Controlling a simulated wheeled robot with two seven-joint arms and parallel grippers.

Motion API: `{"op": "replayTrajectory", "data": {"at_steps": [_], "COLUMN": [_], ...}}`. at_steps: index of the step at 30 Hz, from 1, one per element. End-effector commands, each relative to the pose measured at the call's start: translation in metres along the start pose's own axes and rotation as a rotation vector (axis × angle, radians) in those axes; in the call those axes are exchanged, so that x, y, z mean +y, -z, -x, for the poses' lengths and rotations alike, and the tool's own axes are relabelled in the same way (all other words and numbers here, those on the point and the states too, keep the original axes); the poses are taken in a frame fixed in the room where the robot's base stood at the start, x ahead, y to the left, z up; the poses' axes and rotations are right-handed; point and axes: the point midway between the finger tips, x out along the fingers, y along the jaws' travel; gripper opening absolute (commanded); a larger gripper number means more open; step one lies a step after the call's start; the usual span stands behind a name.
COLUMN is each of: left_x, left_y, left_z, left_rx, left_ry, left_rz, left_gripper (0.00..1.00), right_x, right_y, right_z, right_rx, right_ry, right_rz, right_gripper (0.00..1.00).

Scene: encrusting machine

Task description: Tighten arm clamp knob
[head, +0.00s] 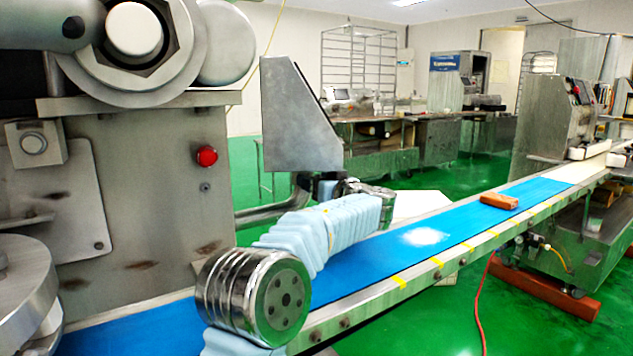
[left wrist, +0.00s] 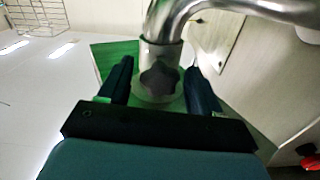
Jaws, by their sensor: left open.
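The clamp knob (left wrist: 159,80) is a dark, star-shaped knob on a metal collar (left wrist: 160,52) below a bent steel pipe (left wrist: 180,15). In the left wrist view my left gripper (left wrist: 159,68) is open, with one dark finger on each side of the knob. I cannot tell whether the fingers touch it. In the head view my left gripper (head: 322,184) is small and partly hidden below a tilted grey metal box (head: 300,115). The knob is hidden in that view. The pipe (head: 265,211) runs from the machine towards the box. My right gripper is not in view.
The large steel machine (head: 150,200) with a red button (head: 206,156) stands close on the left. A blue conveyor belt (head: 375,255) runs below my left arm, with a reddish-brown block (head: 499,201) on it.

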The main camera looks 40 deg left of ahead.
Motion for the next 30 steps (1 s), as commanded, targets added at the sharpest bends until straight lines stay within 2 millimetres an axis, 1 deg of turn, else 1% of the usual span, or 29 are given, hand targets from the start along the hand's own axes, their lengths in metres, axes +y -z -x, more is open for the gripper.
{"op": "replayTrajectory", "data": {"at_steps": [2, 5, 12, 15, 18, 21, 24, 30], "left_x": [0.001, 0.001, 0.001, 0.001, 0.001, 0.0, 0.0, 0.0], "left_y": [-0.001, -0.002, -0.003, -0.002, -0.001, -0.001, 0.0, 0.0], "left_z": [0.007, 0.023, 0.083, 0.104, 0.121, 0.131, 0.136, 0.137], "left_rx": [0.0, 0.0, 0.0, 0.0, 0.0, 0.0, 0.0, 0.0], "left_ry": [-0.003, -0.005, -0.006, -0.005, -0.003, -0.002, -0.002, -0.001], "left_rz": [0.001, 0.002, 0.002, 0.002, 0.001, 0.001, 0.0, 0.0], "left_gripper": [0.64, 0.64, 0.64, 0.64, 0.64, 0.64, 0.64, 0.64], "right_x": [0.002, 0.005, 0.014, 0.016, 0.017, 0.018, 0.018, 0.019], "right_y": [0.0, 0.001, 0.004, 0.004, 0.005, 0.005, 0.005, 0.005], "right_z": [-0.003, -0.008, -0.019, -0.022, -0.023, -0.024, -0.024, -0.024], "right_rx": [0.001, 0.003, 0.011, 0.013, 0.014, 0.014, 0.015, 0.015], "right_ry": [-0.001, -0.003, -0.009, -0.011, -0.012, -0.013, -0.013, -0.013], "right_rz": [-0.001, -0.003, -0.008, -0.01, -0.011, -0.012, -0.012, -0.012], "right_gripper": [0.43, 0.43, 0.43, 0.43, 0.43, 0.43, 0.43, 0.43]}}
